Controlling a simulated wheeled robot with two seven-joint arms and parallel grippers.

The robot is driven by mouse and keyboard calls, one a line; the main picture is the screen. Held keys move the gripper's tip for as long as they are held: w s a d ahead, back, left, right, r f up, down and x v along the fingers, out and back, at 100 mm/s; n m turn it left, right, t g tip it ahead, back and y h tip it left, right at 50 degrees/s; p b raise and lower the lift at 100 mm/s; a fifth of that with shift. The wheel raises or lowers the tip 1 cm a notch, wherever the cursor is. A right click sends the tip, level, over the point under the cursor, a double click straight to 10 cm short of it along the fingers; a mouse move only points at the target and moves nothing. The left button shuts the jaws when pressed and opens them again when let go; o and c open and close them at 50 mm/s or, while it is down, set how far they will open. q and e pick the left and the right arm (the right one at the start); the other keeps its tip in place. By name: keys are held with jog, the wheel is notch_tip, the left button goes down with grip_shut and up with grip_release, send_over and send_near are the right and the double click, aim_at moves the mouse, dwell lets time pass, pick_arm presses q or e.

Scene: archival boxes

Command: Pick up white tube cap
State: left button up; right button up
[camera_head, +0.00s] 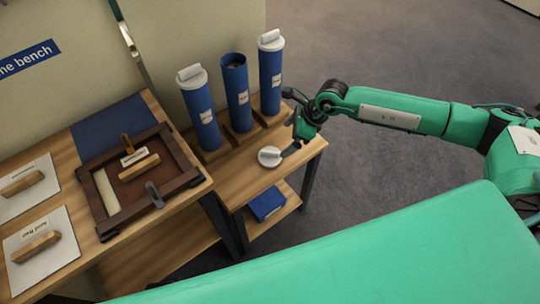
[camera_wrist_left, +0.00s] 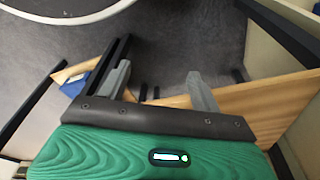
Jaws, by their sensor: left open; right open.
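The white tube cap (camera_head: 269,156) lies on the wooden bench top, near its front edge, with a small raised grip on it. My right gripper (camera_head: 289,150) is just right of the cap, its fingers pointing down toward it and open. Whether a finger touches the cap cannot be told. My left gripper (camera_wrist_left: 160,85) is open with nothing between its two grey fingers. The left gripper does not show in the head view, and the cap cannot be made out in the left wrist view.
Three blue tubes stand behind the cap: two with white caps, left (camera_head: 201,112) and right (camera_head: 270,75), and an uncapped middle one (camera_head: 236,95). A dark wooden tray (camera_head: 182,181) is at left. A blue box (camera_head: 267,203) lies on the lower shelf.

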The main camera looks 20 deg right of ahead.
aim_at(271, 151)
jog(key=x, duration=1.1)
jog(key=shift+s+a+f, duration=0.1)
jog(key=shift+c, duration=0.3)
jog(key=c, duration=1)
